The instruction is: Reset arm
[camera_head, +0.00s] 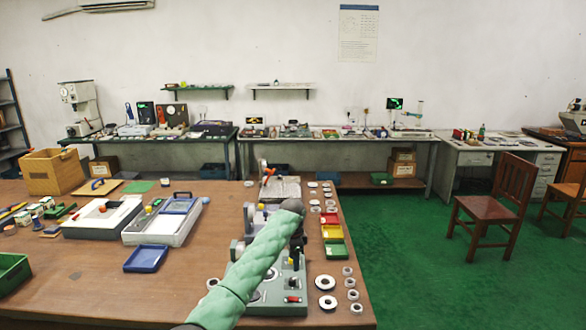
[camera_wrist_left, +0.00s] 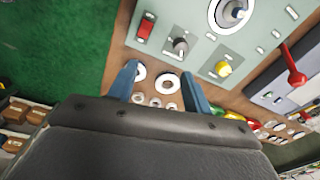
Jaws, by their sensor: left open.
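My left arm in its green sleeve (camera_head: 255,265) reaches from the bottom of the head view up to a dark joint above the grey-green device (camera_head: 272,291). My left gripper is hard to make out in the head view. In the left wrist view its two blue fingers (camera_wrist_left: 160,72) are spread apart with nothing held between them. White rings show beyond and between the fingers, including a larger ring (camera_wrist_left: 167,84). The same kind of rings lie right of the device in the head view, such as a large ring (camera_head: 327,302). My right gripper is in neither view.
The device panel with a red switch (camera_wrist_left: 146,27) and yellow knob (camera_wrist_left: 223,69) is close to the fingers. Red, yellow and green bins (camera_head: 333,233) line the right table edge. A blue tray (camera_head: 146,258) lies left. The wooden table (camera_head: 90,290) has bare room at front left.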

